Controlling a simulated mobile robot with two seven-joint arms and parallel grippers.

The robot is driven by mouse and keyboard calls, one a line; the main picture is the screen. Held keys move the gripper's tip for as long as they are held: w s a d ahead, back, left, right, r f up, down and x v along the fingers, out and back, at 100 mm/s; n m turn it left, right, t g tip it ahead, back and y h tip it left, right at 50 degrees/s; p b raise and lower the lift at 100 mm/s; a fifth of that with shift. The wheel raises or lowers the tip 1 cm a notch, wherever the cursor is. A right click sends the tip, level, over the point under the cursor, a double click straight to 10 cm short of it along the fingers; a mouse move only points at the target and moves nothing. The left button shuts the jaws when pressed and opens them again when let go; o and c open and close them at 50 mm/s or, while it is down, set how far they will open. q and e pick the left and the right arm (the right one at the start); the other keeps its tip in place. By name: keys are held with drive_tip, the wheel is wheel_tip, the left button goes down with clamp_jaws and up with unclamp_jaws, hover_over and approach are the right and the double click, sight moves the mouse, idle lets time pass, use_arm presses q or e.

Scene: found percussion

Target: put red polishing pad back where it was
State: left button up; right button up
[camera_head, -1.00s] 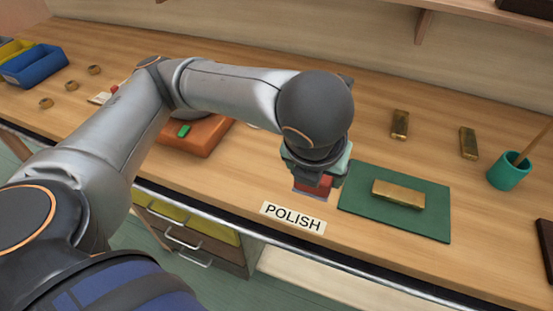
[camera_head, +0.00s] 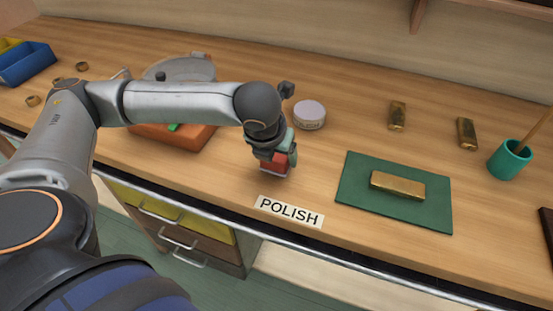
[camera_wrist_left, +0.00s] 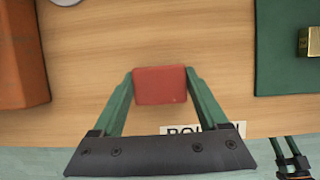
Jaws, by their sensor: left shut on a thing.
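The red polishing pad (camera_head: 274,168) is between the fingers of my left gripper (camera_head: 276,161), which is shut on it. It also shows in the left wrist view (camera_wrist_left: 160,85) as a red block between two green fingers. The pad is low over the wooden bench, behind the POLISH label (camera_head: 289,212); I cannot tell whether it touches the bench. My right gripper is not in the head view; what looks like it shows at the lower right corner of the left wrist view (camera_wrist_left: 290,158), too small to read.
A green mat (camera_head: 360,200) with a brass bar (camera_head: 397,186) lies to the right. A round tin (camera_head: 310,114) stands behind the gripper. An orange-red block (camera_head: 190,138) is to the left. Two more brass bars and a teal cup (camera_head: 508,161) are farther right. The bench edge is close in front.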

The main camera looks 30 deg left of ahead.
use_arm(q)
drive_tip(key=shift+f, duration=0.6)
drive_tip(key=o, duration=1.2)
drive_tip(key=shift+f, duration=0.1)
drive_tip(key=shift+r, duration=0.35)
drive_tip(key=p+v, duration=0.2)
drive_tip(key=v, duration=0.9)
drive_tip(key=shift+s+d+r+p, duration=0.1)
drive_tip(key=shift+s+r+p, duration=0.15)
drive_tip(key=shift+p, duration=0.1)
